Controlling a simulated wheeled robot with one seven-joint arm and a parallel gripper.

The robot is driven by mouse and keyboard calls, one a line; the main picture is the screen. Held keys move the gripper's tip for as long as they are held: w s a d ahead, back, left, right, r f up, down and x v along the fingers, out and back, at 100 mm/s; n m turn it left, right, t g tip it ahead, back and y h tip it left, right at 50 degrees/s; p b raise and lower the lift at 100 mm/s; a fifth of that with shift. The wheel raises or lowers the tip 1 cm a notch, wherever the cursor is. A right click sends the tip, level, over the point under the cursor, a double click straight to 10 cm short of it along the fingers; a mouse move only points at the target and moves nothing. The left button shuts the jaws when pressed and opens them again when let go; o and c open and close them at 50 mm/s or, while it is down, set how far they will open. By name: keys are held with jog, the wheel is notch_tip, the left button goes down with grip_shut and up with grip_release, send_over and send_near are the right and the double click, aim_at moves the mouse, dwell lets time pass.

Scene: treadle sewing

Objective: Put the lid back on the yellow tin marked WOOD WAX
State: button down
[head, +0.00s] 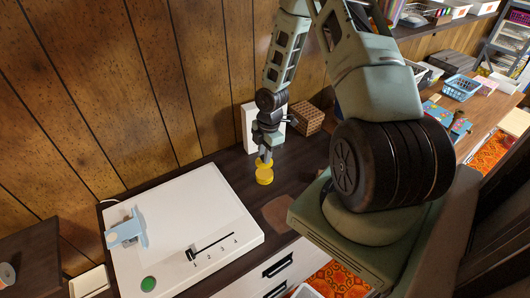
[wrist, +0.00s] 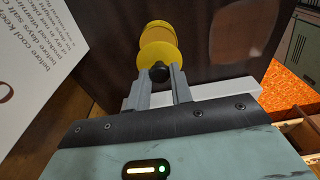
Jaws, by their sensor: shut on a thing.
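My gripper (head: 264,157) is shut on the black knob (wrist: 159,72) of a yellow lid (wrist: 157,55). The round yellow tin (head: 264,177) stands upright on the dark worktop, directly below my gripper. In the wrist view the tin (wrist: 158,34) shows just beyond the lid, roughly in line with it. The lid is at the tin's top; I cannot tell whether it touches the rim or hangs slightly above it. No marking on the tin is readable.
A white panel (head: 180,240) with a slider, green button and light-blue part lies left of the tin. A white box (head: 249,126) and a woven brown box (head: 307,118) stand behind. A flat brown patch (head: 279,212) lies in front on the dark worktop (head: 240,181).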

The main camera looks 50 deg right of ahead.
jog(key=shift+f+b, duration=1.7)
jog(key=shift+f, duration=0.8)
jog(key=shift+f+p, duration=0.15)
jog(key=shift+p, duration=0.25)
dwell(0.9)
jog(key=c, duration=0.7)
grip_release()
jog(key=shift+r+p, duration=3.25)
jog(key=shift+r, duration=0.3)
